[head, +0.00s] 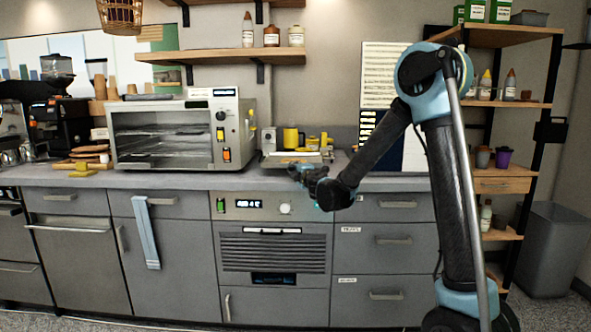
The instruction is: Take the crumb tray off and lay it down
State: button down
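A silver toaster oven (160,133) with a glass front, dark racks inside and a control panel on its right side stands on the grey counter (190,180). I cannot single out the crumb tray with certainty. A flat, shallow tray-like thing (283,158) lies on the counter right of the oven, partly behind my gripper. My gripper (300,174) is at the counter's front edge, right of the oven, pointing left. Its fingers are dark and small, so I cannot tell whether they are open or hold anything.
Yellow canisters (291,138) stand behind the gripper. Wooden boards (85,164) and a coffee machine (65,125) are on the left. Below the counter are drawers and a vented appliance (272,250). A shelf rack (515,105) and a grey bin (552,250) stand at right.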

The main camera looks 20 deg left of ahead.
jog(key=shift+f, duration=1.35)
jog(key=c, duration=1.5)
grip_release()
jog(key=shift+s, duration=0.1)
jog(key=shift+c, duration=0.7)
jog(key=shift+c, duration=0.3)
jog(key=shift+o, duration=0.3)
jog(key=shift+s, duration=0.1)
